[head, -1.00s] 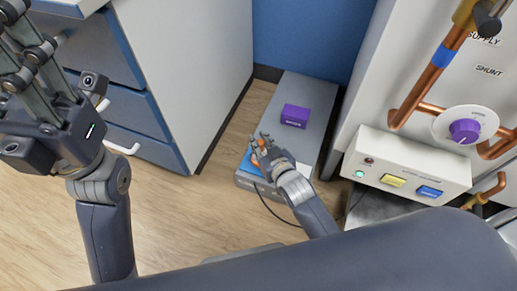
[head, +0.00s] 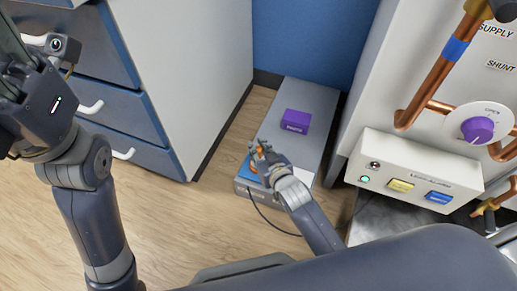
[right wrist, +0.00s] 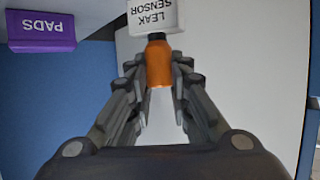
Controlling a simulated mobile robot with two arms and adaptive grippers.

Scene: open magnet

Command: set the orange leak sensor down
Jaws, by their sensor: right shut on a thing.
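The orange leak sensor (right wrist: 159,64) is between the fingers of my right gripper (right wrist: 160,85), which is shut on it. A white block labelled LEAK SENSOR (right wrist: 155,16) shows at its far end in the right wrist view. In the head view my right gripper (head: 262,152) is low over the near end of the grey platform (head: 312,95), with a bit of orange showing. I cannot tell whether the sensor touches the surface below. My left gripper (head: 14,50) is at the upper left edge, mostly cut off, so its fingers cannot be read.
A purple box labelled PADS (head: 295,121) stands farther back on the platform, also in the right wrist view (right wrist: 40,30). Drawers (head: 115,110) stand on the left. A white panel with copper pipes (head: 430,85) and a button box (head: 415,175) are on the right.

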